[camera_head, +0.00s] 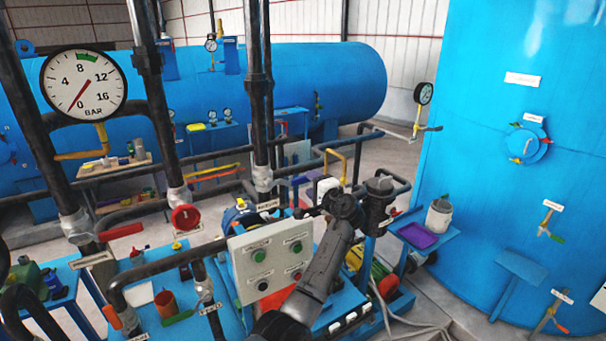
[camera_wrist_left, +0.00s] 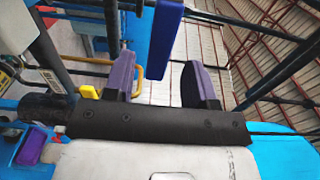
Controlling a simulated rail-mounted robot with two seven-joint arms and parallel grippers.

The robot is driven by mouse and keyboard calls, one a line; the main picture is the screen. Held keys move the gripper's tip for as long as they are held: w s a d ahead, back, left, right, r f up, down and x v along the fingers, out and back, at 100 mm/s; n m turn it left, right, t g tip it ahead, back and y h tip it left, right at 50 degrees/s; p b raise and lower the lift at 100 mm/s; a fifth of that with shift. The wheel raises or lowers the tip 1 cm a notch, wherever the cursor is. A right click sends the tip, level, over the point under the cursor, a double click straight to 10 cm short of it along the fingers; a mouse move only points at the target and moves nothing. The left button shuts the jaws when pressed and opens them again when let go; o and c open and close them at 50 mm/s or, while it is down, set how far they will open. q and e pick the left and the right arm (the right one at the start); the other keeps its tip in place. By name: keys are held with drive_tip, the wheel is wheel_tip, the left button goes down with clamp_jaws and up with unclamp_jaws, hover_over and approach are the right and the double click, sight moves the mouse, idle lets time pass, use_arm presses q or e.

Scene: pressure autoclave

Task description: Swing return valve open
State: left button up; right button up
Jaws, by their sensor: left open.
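A blue flat bar (camera_wrist_left: 166,38), which looks like a valve lever, hangs into the left wrist view from the top. Its lower end appears between the two purple fingers of my left gripper (camera_wrist_left: 161,84). The fingers stand apart with a gap on either side of the bar, and nothing is gripped. In the head view the left arm rises from the bottom centre, and its gripper (camera_head: 299,197) is small and partly hidden near the pipes behind the control panel. The return valve's label cannot be read with certainty. My right gripper is not seen.
A grey control panel (camera_head: 271,258) with buttons stands just left of my arm. Black vertical pipes, a red valve wheel (camera_head: 185,217) and a large pressure gauge (camera_head: 83,84) are at left. A purple tray (camera_head: 418,235) and a blue tank (camera_head: 520,90) are at right.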

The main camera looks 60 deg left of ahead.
sight(307, 180)
use_arm(q)
drive_tip(key=shift+a+p, duration=0.55)
drive_tip(key=shift+a, duration=2.4)
drive_tip(key=shift+c, duration=0.5)
clamp_jaws()
